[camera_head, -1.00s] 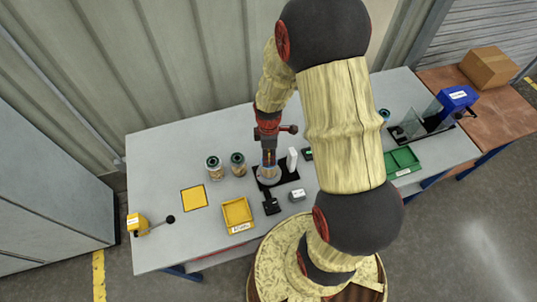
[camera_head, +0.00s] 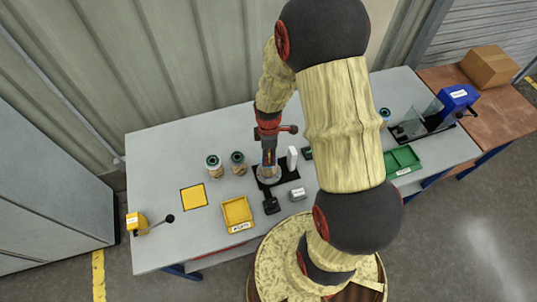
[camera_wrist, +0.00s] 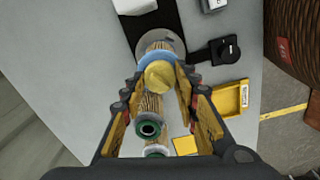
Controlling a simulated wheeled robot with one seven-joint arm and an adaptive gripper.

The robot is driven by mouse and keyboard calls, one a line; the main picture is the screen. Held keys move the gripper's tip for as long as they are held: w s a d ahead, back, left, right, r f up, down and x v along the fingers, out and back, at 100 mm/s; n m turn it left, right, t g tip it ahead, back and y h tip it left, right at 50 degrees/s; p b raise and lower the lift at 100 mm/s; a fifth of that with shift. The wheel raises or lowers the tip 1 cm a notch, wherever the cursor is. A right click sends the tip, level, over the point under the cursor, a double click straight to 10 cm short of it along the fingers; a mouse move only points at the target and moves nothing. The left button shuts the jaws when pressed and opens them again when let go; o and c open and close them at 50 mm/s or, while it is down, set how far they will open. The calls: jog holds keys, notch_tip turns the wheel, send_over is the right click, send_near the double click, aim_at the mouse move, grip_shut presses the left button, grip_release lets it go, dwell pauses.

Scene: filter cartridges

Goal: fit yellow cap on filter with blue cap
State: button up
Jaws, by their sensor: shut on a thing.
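A filter with a blue cap (camera_wrist: 153,57) stands in a round grey holder (camera_wrist: 170,40) on a black base, below my gripper. The yellow cap (camera_wrist: 159,77) is between my fingertips in the wrist view, over the blue cap. My gripper (camera_wrist: 160,73) is shut on the yellow cap. Whether the yellow cap touches the blue cap or is a little above it I cannot tell. In the head view my gripper (camera_head: 269,165) is over the holder and mostly hides the filter.
A yellow square (camera_head: 194,197), a yellow tray (camera_head: 238,213) and a yellow lever box (camera_head: 138,222) lie farther left. A green tray (camera_head: 402,161) and a blue device (camera_head: 458,97) are at right.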

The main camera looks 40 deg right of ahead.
jog(key=o, duration=0.8)
jog(key=shift+o, duration=0.3)
jog(key=o, duration=0.4)
jog(key=shift+c, duration=0.2)
jog(key=shift+r, duration=0.15)
jog(key=shift+r+p, duration=0.75)
jog(key=shift+r, duration=0.15)
jog(key=shift+r, duration=0.1)
jog(key=shift+r+p, duration=2.25)
jog(key=shift+r, duration=0.9)
